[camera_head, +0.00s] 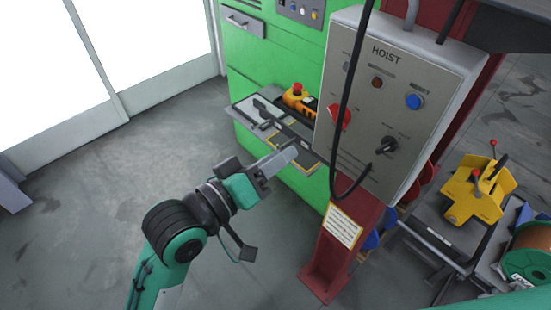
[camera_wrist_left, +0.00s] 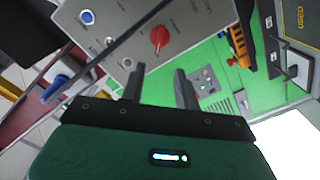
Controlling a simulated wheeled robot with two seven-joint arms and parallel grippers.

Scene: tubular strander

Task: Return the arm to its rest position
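My left arm comes up from the lower left in the head view. Its left gripper (camera_head: 280,164) is in front of the green cabinet, just left of the grey HOIST box (camera_head: 358,75). In the left wrist view the two dark fingers of the gripper (camera_wrist_left: 160,84) stand apart with nothing between them, so it is open and empty. The HOIST box (camera_wrist_left: 125,60) lies beyond the fingers there, with its red knob (camera_wrist_left: 160,38) and blue button (camera_wrist_left: 88,17). I cannot tell the exact gap between fingers and box. My right gripper is not in view.
The box sits on a red post (camera_head: 331,252), and a black cable (camera_head: 342,95) hangs before it. A yellow pendant (camera_head: 300,98) lies on a shelf of the green cabinet (camera_head: 270,60). A yellow fixture (camera_head: 478,193) and a spool (camera_head: 527,258) stand right. Floor left is clear.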

